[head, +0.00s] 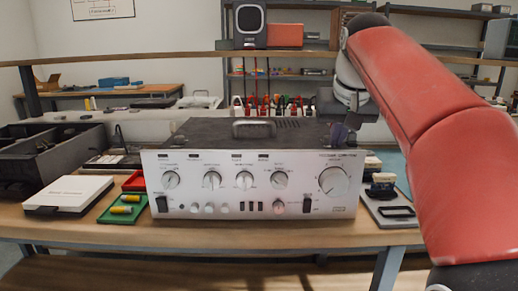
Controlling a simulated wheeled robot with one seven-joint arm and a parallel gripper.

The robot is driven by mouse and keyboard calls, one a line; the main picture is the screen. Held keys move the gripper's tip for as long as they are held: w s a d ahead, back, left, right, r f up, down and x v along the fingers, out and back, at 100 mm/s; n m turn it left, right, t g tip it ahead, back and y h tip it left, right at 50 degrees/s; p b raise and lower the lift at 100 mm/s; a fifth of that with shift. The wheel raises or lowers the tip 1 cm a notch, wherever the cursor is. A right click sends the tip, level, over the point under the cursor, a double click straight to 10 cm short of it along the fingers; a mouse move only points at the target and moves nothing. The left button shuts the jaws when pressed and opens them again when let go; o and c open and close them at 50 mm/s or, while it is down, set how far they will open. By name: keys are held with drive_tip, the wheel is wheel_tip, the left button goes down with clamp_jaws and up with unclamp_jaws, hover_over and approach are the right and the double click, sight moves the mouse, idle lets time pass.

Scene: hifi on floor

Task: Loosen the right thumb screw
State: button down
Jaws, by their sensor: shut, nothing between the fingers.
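The silver-fronted hi-fi amplifier (250,186) stands on the wooden bench, facing me, with a dark top and a dark handle (254,129) on it. Its front has several round knobs, the largest (334,181) at the right. I cannot make out the right thumb screw; it may be hidden behind the amplifier's edge or my wrist. My arm comes in from the right and bends down at the wrist. My gripper (339,133) is small and dark in this view, at the amplifier's top right edge. It is shut and holds nothing. Whether it touches the amplifier cannot be told.
Left of the amplifier are a green tray (107,218) with yellow-marked items, a white box (70,193) and black bins (45,158). At right, a grey tray (385,222) holds dark items. Red and black clips (270,103) stand behind. The bench's front strip is clear.

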drive_tip(key=shift+r, duration=3)
drive_tip(key=shift+a, duration=0.1)
drive_tip(key=shift+a+r, duration=0.15)
drive_tip(key=shift+r, duration=0.25)
drive_tip(key=shift+f, duration=0.15)
drive_tip(key=shift+f, duration=0.65)
drive_tip(key=shift+f+b, duration=1)
drive_tip(key=shift+f, duration=1.65)
drive_tip(key=shift+w+p, duration=0.35)
